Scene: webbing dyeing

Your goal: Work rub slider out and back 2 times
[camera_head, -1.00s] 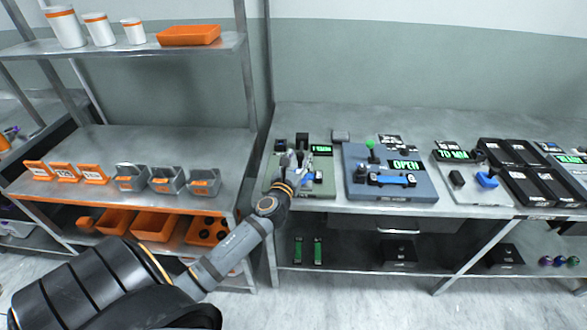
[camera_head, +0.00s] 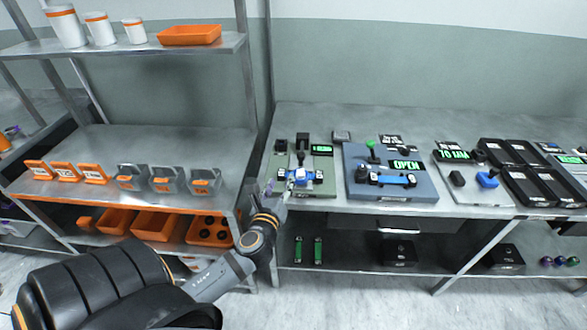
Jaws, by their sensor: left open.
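A grey-green device (camera_head: 326,188) stands at the left end of the workbench. It carries a blue piece (camera_head: 308,177), which looks like a slider, a dark upright post and a small green-lit display (camera_head: 322,150) too small to read surely. My left gripper (camera_head: 284,188) is open at the front left edge of this device, close to the blue piece; I cannot tell whether they touch. The gripper partly hides the device's left front corner. My right gripper is not in view.
A blue-grey device (camera_head: 425,189) with a green-knobbed lever and a display reading OPEN stands to the right. Farther right are a light panel (camera_head: 470,197) and black trays (camera_head: 545,190). A shelf rack (camera_head: 140,145) with orange trays stands left.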

